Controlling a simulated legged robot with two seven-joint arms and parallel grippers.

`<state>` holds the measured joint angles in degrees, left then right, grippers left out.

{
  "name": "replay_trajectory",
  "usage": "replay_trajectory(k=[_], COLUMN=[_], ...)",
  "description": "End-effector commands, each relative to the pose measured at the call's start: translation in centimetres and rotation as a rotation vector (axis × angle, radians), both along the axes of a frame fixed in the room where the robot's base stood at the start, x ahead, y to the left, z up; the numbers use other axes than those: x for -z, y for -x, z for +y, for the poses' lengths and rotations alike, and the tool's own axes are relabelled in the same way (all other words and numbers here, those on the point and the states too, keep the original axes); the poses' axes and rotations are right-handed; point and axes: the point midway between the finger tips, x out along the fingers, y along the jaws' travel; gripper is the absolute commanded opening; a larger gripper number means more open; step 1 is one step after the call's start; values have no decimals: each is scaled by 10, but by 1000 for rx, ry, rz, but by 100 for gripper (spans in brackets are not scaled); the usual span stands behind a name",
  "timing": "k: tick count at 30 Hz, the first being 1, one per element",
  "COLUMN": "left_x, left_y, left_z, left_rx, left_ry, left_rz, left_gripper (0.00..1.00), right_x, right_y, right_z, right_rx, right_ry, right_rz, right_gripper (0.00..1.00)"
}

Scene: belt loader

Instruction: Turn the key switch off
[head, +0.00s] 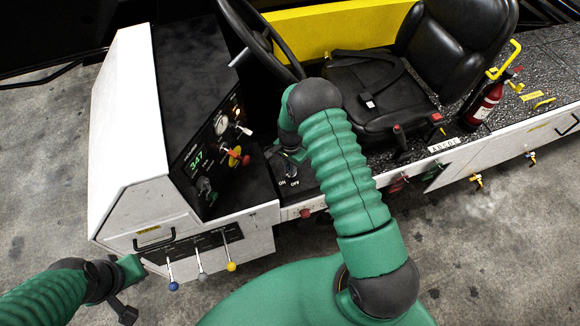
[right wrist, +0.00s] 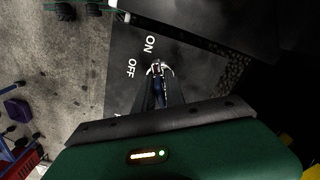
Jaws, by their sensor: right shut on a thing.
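The key switch (right wrist: 157,68) is a small metal piece on a dark panel, with white ON and OFF lettering beside it in the right wrist view. My right gripper (right wrist: 160,88) reaches down to it, its two fingers shut on the key; something dark blue shows between them. In the head view my right gripper (head: 289,163) is at the panel just above the ON/OFF lettering (head: 289,183), and my arm and gripper hide most of the switch. The key's exact angle is hard to tell.
A dash panel (head: 205,160) with a lit display, gauge and red and yellow knobs stands left of the switch. The steering wheel (head: 262,45) and black seat (head: 380,85) are behind. Levers with blue, grey and yellow knobs (head: 231,267) project from the front side.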

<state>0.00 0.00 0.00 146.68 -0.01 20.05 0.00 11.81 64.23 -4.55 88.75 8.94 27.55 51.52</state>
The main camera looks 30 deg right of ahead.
Motion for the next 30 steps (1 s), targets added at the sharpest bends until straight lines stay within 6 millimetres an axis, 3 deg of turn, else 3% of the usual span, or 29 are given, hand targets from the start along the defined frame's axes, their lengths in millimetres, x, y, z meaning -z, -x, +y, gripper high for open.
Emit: replay_trajectory(k=[11,30], left_x=[8,28], left_y=[0,0], left_z=[0,0], left_rx=[0,0], left_ry=[0,0], left_rz=[0,0], left_gripper=[0,0], right_x=[-1,-2], right_y=[-4,-7], right_z=[-4,-5], right_rx=[-86,-399], right_ry=[6,10], right_rz=[-12,-15], right_gripper=[0,0])
